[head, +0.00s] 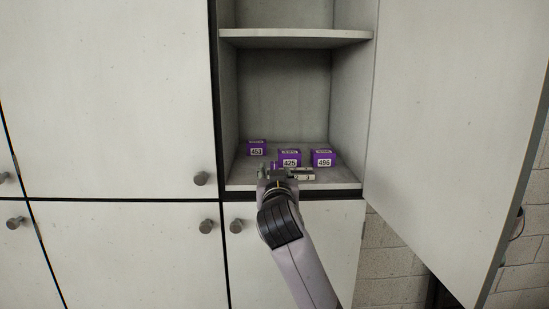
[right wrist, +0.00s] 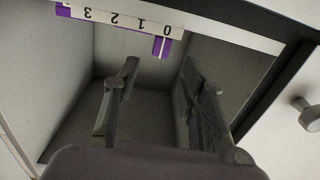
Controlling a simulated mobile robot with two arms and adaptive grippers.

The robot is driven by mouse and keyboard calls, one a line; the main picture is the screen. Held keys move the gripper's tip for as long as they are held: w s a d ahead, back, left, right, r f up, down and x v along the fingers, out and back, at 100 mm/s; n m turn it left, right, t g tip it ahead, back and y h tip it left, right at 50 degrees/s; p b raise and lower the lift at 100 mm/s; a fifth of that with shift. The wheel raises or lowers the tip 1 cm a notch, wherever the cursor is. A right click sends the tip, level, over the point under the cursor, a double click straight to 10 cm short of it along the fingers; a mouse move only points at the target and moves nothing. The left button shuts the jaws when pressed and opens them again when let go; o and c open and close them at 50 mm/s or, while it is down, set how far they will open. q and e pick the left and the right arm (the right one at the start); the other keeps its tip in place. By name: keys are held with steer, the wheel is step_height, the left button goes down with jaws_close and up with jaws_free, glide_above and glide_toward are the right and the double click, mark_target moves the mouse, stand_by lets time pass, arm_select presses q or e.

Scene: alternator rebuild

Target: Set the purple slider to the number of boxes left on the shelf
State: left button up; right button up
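Three purple boxes stand on the shelf of the open cabinet: one at the back left (head: 256,148), one in the middle (head: 289,158) labelled 425, and one at the right (head: 322,158) labelled 496. A white scale strip (right wrist: 125,22) with upside-down numbers 0 to 3 shows in the right wrist view. The purple slider (right wrist: 161,47) sits on it near the 0. My right gripper (head: 280,173) is at the shelf's front edge, in front of the boxes. In the right wrist view its fingers (right wrist: 160,66) are apart, with the slider between and beyond their tips. My left gripper is out of view.
The cabinet door (head: 450,120) stands open at the right. An upper shelf (head: 295,38) is above the boxes. Closed white doors with round knobs (head: 201,178) lie to the left and below. A brick wall (head: 385,265) shows at the lower right.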

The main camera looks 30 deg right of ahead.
mark_target(275, 165)
steer(key=p+x, duration=0.2)
steer(key=x, duration=0.3)
steer(key=shift+w+d+r, duration=0.1)
steer(key=shift+w+d, duration=0.3)
steer(key=shift+w, duration=0.2)
jaws_close()
stand_by(0.3)
